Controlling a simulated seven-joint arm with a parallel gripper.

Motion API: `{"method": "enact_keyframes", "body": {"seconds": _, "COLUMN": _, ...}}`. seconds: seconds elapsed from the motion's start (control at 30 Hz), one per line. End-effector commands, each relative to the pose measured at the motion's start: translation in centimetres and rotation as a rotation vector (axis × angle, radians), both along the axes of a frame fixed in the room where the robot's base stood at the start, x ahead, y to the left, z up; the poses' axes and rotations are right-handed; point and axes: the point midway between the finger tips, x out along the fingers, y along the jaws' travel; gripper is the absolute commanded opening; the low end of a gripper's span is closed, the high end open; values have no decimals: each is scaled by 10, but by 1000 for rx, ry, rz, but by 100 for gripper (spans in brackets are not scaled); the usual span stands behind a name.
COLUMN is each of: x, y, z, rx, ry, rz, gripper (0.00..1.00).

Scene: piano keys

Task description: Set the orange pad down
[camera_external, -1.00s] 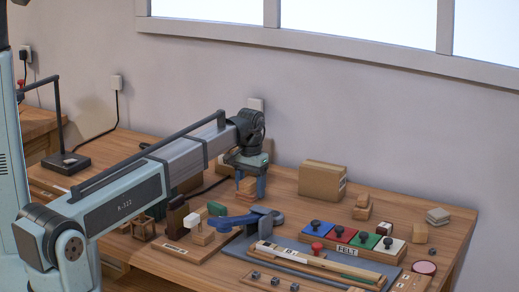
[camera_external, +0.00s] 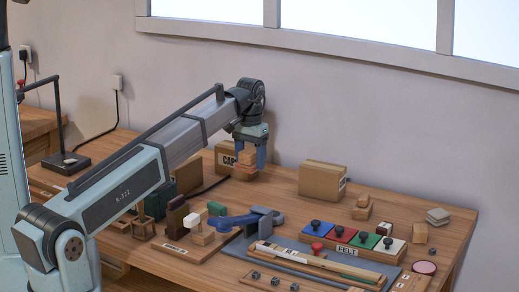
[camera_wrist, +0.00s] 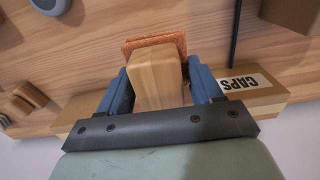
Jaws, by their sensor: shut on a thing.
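My gripper (camera_external: 250,158) is shut on a pale wooden block, raised above the bench at the back. In the wrist view the wooden block (camera_wrist: 158,80) sits between the two blue fingers (camera_wrist: 160,88). The orange pad (camera_wrist: 150,42), rough and flat, shows beyond the block's far end, against its underside. In the outside view the pad is only a thin reddish strip below the block, and its edges are hard to make out. The fingers flank the block; I cannot tell whether they touch the pad.
A cardboard CAPS box (camera_external: 225,158) stands close behind the gripper; it also shows in the wrist view (camera_wrist: 262,92). A larger cardboard box (camera_external: 321,180) stands to the right. The bench between them is clear.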

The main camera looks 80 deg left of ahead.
Motion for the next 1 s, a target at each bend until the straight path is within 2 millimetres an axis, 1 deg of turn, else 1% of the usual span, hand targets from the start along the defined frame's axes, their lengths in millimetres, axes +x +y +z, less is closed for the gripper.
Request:
{"method": "enact_keyframes", "body": {"seconds": 0.17, "x": 1, "y": 1, "z": 21, "rx": 1, "ry": -1, "rz": 0, "gripper": 35}}
{"method": "enact_keyframes", "body": {"seconds": 0.3, "x": 1, "y": 1, "z": 43, "rx": 2, "ry": -2, "rz": 0, "gripper": 35}}
{"method": "enact_keyframes", "body": {"seconds": 0.47, "x": 1, "y": 2, "z": 66, "rx": 1, "ry": -1, "rz": 0, "gripper": 35}}
{"method": "enact_keyframes", "body": {"seconds": 0.5, "x": -1, "y": 13, "z": 64, "rx": 0, "ry": 0, "rz": 4, "gripper": 35}}
{"method": "enact_keyframes", "body": {"seconds": 0.67, "x": -9, "y": 48, "z": 63, "rx": 0, "ry": 0, "rz": 9, "gripper": 35}}
{"method": "enact_keyframes", "body": {"seconds": 0.77, "x": -16, "y": 75, "z": 64, "rx": 0, "ry": 0, "rz": 12, "gripper": 35}}
{"method": "enact_keyframes", "body": {"seconds": 0.87, "x": -27, "y": 110, "z": 64, "rx": -1, "ry": 1, "rz": 17, "gripper": 35}}
{"method": "enact_keyframes", "body": {"seconds": 0.9, "x": -32, "y": 125, "z": 64, "rx": -1, "ry": 1, "rz": 19, "gripper": 35}}
{"method": "enact_keyframes", "body": {"seconds": 0.97, "x": -42, "y": 150, "z": 65, "rx": -1, "ry": 1, "rz": 21, "gripper": 35}}
{"method": "enact_keyframes", "body": {"seconds": 1.0, "x": -49, "y": 166, "z": 65, "rx": 0, "ry": 0, "rz": 24, "gripper": 35}}
